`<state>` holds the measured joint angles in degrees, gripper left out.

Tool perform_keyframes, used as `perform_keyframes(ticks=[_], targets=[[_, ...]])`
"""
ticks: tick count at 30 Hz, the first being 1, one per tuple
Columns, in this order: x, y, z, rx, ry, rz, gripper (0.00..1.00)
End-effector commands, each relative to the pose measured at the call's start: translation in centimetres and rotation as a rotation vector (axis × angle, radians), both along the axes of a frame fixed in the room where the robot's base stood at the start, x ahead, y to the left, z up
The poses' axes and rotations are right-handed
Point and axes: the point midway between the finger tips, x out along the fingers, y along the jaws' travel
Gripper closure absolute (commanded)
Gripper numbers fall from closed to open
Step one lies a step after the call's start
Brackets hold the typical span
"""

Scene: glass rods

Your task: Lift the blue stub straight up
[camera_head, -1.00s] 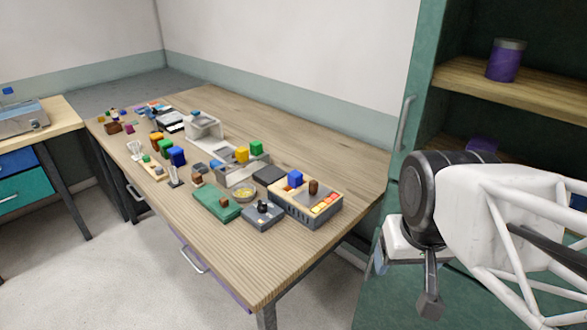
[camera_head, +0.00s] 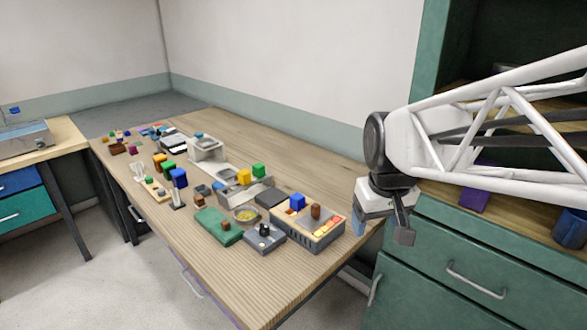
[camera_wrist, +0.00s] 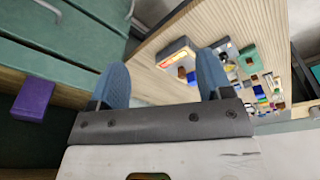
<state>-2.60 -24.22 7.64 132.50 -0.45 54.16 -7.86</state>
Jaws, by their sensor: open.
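Two blue blocks are in the head view, and I cannot tell for certain which is the blue stub. One blue block (camera_head: 297,202) stands on the grey box with a light top near the table's right end, beside a brown cylinder (camera_head: 315,211). Another blue block (camera_head: 179,178) stands farther left among coloured blocks. My gripper (camera_head: 360,222) hangs off the table's right end, to the right of the grey box and apart from it. In the wrist view its two blue fingers (camera_wrist: 161,78) are spread wide with nothing between them.
The grey box (camera_head: 316,240) sits near a dark knob box (camera_head: 264,238), a yellow-filled bowl (camera_head: 246,215) and a green pad (camera_head: 217,226). A green cabinet (camera_head: 450,245) stands right, with a purple block (camera_head: 475,198) on it. The table's front right is bare.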

Motion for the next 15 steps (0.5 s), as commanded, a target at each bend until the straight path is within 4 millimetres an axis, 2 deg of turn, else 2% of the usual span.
perform_keyframes(ticks=[1,8,15], targets=[[1.5,0.3,0.0,-0.003,0.008,0.018,0.28],[7.3,1.8,-0.2,-0.013,0.034,0.107,0.28],[13.4,3.6,-1.2,-0.024,0.060,0.199,0.28]])
